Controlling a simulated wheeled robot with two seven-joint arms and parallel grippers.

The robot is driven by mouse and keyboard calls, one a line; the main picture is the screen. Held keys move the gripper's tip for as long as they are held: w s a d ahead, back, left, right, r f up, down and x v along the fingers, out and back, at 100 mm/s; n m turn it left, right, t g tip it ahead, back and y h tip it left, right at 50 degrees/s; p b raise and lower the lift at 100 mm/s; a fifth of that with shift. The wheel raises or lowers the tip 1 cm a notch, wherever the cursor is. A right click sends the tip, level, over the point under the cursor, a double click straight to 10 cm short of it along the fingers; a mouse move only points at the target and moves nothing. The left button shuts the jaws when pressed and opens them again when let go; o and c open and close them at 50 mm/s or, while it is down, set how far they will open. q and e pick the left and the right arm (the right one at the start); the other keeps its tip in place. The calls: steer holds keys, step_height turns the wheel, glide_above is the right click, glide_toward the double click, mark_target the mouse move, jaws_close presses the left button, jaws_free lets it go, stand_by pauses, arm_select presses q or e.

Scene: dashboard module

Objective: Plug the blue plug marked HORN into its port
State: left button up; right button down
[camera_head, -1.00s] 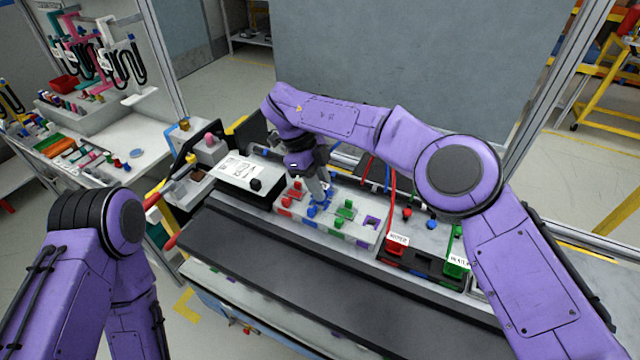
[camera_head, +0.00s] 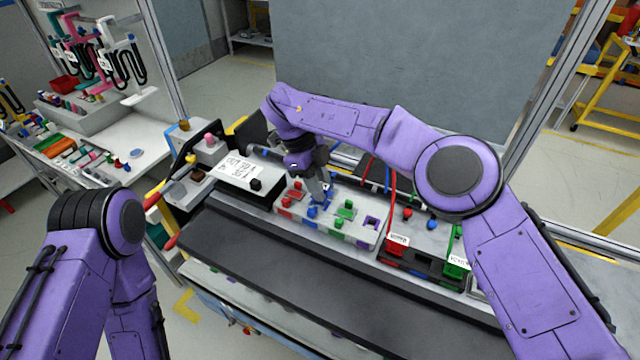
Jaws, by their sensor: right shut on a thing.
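My right gripper (camera_head: 325,195) reaches down from my arm over the back of the white port block (camera_head: 352,232). It is shut on a small blue thing at its fingertips, which I take to be the blue plug (camera_head: 327,185). The fingers hide most of it, and no HORN marking can be read. The block bears red, blue, green and purple port pieces, among them a blue one (camera_head: 312,211) just in front of the fingertips. I cannot tell whether the held plug touches the block. My left arm shows at the left, but its gripper is out of view.
A red plug (camera_head: 398,245) and a green plug (camera_head: 456,263), both with white tags, stand in a dark holder right of the block. Red, blue and green cables run behind. A white box (camera_head: 250,174) stands left of the block. The dark front ledge (camera_head: 290,270) is clear.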

steer(key=shift+f+b, duration=0.45)
steer(key=shift+f, duration=0.5)
steer(key=c, duration=0.8)
jaws_free()
